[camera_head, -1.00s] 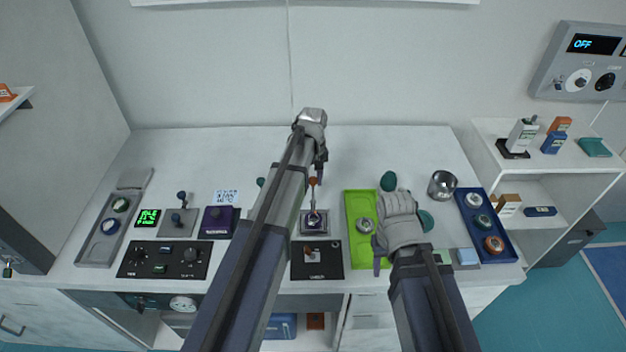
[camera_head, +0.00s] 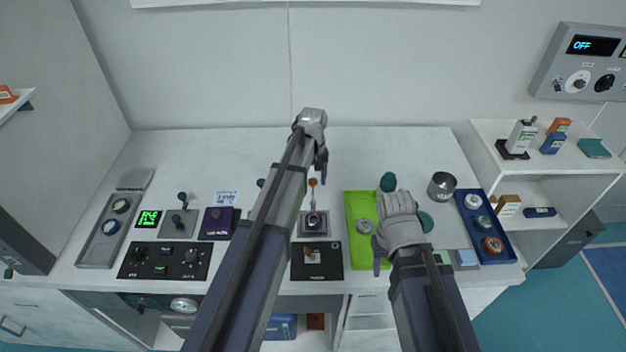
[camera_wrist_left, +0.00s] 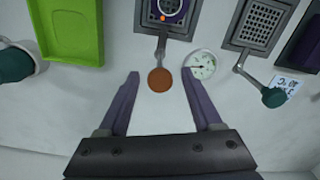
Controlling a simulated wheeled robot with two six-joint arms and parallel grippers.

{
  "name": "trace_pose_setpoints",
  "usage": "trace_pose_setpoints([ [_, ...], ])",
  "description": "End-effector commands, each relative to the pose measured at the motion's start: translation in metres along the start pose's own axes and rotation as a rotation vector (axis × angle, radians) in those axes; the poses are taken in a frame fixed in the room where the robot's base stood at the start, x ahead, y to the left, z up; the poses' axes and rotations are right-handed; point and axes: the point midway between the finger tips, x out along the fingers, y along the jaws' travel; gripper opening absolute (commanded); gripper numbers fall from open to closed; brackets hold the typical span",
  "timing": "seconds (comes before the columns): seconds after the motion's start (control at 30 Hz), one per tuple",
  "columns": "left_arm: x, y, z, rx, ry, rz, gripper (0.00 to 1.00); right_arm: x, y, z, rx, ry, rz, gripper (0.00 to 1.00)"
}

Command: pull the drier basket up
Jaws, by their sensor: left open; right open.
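A small metal device (camera_head: 304,234) with a dark ring and a lever stands on the bench; it shows at the top of the left wrist view (camera_wrist_left: 147,28). Its lever ends in an orange-brown knob (camera_head: 313,182). My left gripper (camera_head: 322,170) is open above the bench behind the device. In the left wrist view the knob (camera_wrist_left: 160,80) appears between its two purple fingers (camera_wrist_left: 160,74); contact cannot be told. A second device with a perforated grid (camera_wrist_left: 262,22) has a dark green knob (camera_wrist_left: 275,97). My right gripper (camera_head: 378,258) is open over the green tray's side, its fingers partly hidden.
A green tray (camera_head: 358,250) and a blue tray (camera_head: 501,249) of small round items lie to the right, with a metal cup (camera_head: 442,185). A round gauge (camera_wrist_left: 201,64) sits beside the lever. Control panels line the left front. The bench's back is clear.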

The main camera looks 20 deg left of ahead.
Motion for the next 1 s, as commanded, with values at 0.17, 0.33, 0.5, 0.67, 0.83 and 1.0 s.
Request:
trace_pose_setpoints([
  [0.17,-0.017,0.0,0.0,0.0,0.0,0.0,0.66,-0.017,0.002,0.001,-0.001,0.0,0.0,0.5],
  [0.33,-0.039,0.0,0.0,0.0,0.0,0.0,0.66,-0.038,0.004,0.002,-0.001,0.0,0.0,0.5],
  [0.5,-0.062,0.0,0.0,0.0,0.0,0.0,0.66,-0.061,0.006,0.004,-0.002,0.0,0.0,0.5],
  [0.67,-0.074,0.0,-0.001,0.0,0.0,0.0,0.66,-0.074,0.007,0.004,-0.001,0.0,0.0,0.5],
  [0.83,-0.076,0.0,-0.001,0.0,0.0,0.0,0.66,-0.075,0.007,0.004,-0.001,0.0,0.0,0.5],
  [1.0,-0.075,0.0,-0.001,0.0,0.0,0.0,0.66,-0.074,0.007,0.004,-0.001,0.0,0.0,0.5],
])
